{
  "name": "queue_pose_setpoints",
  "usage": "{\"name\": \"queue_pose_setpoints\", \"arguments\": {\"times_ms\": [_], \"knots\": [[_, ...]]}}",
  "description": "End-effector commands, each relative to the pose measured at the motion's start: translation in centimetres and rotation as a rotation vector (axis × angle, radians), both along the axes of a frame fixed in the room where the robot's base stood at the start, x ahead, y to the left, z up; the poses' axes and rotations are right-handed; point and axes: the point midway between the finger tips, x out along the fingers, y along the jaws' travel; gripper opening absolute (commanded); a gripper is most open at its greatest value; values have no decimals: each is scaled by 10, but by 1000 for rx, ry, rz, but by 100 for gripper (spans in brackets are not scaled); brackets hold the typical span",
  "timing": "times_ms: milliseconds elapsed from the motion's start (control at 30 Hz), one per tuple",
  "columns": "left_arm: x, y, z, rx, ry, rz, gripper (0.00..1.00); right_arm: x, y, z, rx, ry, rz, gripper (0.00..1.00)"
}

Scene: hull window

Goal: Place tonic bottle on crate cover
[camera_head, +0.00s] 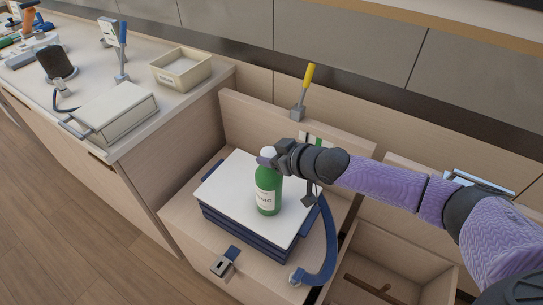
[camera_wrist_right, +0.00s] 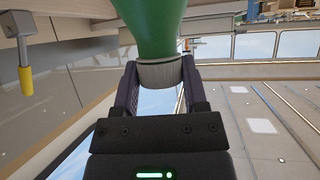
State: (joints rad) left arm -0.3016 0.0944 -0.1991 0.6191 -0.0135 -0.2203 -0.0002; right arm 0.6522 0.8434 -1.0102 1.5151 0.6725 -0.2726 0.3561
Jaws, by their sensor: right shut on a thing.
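The tonic bottle (camera_head: 267,196) is green with a white label and a white cap. It stands upright over the white crate cover (camera_head: 232,190), near its middle; I cannot tell for certain whether its base touches. The cover tops a dark blue crate (camera_head: 240,232). My right gripper (camera_head: 268,160) is shut on the bottle's cap and neck. In the right wrist view my right gripper (camera_wrist_right: 160,85) has a finger on each side of the white cap (camera_wrist_right: 160,72), with the green bottle body (camera_wrist_right: 150,25) beyond. My left gripper is not in view.
A blue curved handle or clamp (camera_head: 325,250) stands at the crate's right. A yellow-handled tool (camera_head: 306,85) stands behind. An open wooden compartment (camera_head: 390,265) lies at the right. The left counter holds a cream bin (camera_head: 181,72) and a pale box (camera_head: 115,112).

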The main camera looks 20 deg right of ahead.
Motion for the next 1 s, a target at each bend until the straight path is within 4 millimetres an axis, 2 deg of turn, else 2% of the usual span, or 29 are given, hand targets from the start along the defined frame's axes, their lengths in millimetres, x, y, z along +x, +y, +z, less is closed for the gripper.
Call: {"name": "queue_pose_setpoints", "arguments": {"times_ms": [200,233,367,400,733,867,1000], "knots": [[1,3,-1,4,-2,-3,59,1,0,-1,1,-3,0,0],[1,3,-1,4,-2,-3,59,0,0,-2,0,0,0,60],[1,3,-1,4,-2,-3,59,0,0,-1,0,0,0,87],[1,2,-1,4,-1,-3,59,0,0,-1,0,0,0,91],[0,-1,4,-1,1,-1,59,-3,-2,5,-1,0,0,91],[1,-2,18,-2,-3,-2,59,-26,-13,21,-3,2,1,91],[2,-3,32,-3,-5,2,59,-59,-30,40,-4,3,0,91]]}}
